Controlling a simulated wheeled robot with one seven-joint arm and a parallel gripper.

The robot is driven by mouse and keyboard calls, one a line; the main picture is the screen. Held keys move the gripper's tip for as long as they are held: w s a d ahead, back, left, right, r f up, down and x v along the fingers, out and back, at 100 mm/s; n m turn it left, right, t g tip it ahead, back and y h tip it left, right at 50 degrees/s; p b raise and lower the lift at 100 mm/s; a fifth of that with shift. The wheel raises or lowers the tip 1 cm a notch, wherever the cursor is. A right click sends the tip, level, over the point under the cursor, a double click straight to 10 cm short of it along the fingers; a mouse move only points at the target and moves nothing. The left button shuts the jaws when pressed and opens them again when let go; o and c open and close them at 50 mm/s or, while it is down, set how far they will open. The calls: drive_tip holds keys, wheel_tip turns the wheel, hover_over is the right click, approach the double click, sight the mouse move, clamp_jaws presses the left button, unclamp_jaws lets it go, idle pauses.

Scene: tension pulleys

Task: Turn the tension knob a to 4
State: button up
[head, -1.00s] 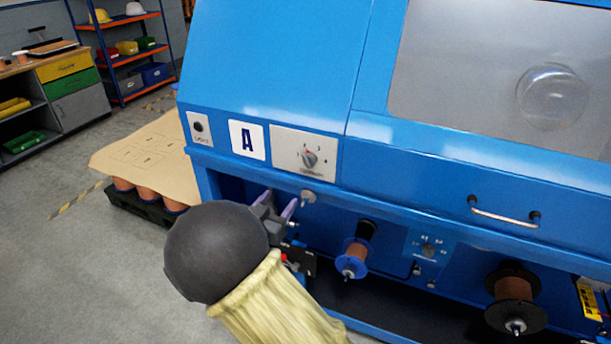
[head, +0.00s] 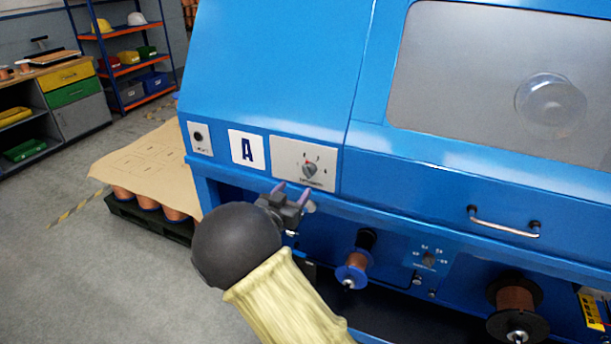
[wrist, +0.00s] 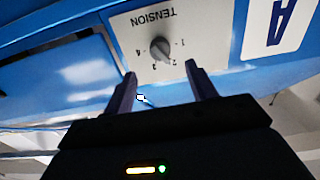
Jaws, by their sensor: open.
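Tension knob a (head: 309,171) is a grey pointer knob on a pale plate, right of the letter A label (head: 246,149) on the blue machine. In the wrist view the knob (wrist: 160,48) shows upside down, with the word TENSION and marks 1 to 4 around it. Its pointer appears to be near 2. My gripper (head: 293,193) is open and empty, just below and in front of the plate. In the wrist view the two fingers of my gripper (wrist: 160,73) stand apart, with the knob beyond their tips and roughly between them.
Another small dial (head: 429,259) sits lower right on the machine. A copper spool (head: 356,259) and a larger dark-flanged spool (head: 516,298) stick out below. A pallet with a cardboard sheet (head: 140,165) stands left. Open floor lies at lower left.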

sight(306, 175)
drive_tip(key=x, duration=0.8)
drive_tip(key=shift+w+d, duration=0.1)
drive_tip(key=shift+w, duration=0.2)
drive_tip(key=shift+f, duration=0.1)
drive_tip(key=c, duration=1)
